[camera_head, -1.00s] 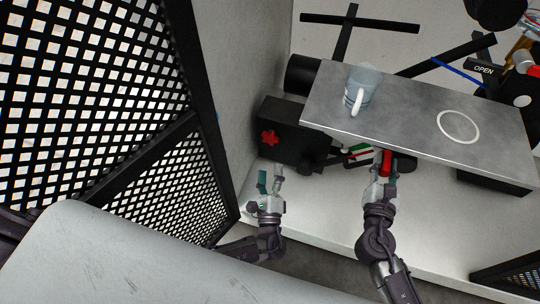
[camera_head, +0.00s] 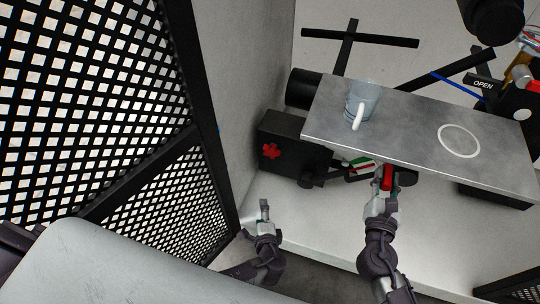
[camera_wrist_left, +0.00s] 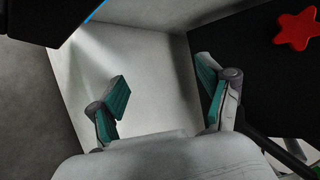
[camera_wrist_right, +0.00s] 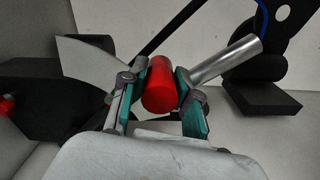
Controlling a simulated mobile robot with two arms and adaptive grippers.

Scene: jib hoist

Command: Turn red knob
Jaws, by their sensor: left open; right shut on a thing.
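The red star-shaped knob (camera_head: 271,151) is on the front of a black box (camera_head: 293,135) at the left of the mechanism. It also shows at the upper right of the left wrist view (camera_wrist_left: 298,29). My left gripper (camera_head: 258,212) is open and empty, below and apart from the knob. My right gripper (camera_wrist_right: 158,100) is shut on a red cylindrical handle (camera_wrist_right: 160,84), which shows between its fingers. In the head view this handle (camera_head: 387,178) is below the tabletop edge, partly hidden by the gripper.
A grey metal tabletop (camera_head: 400,125) holds a pale mug (camera_head: 362,104) and a white ring mark (camera_head: 459,140). A perforated black partition (camera_head: 95,90) stands at the left, beside a grey wall. The white floor around my left gripper is clear.

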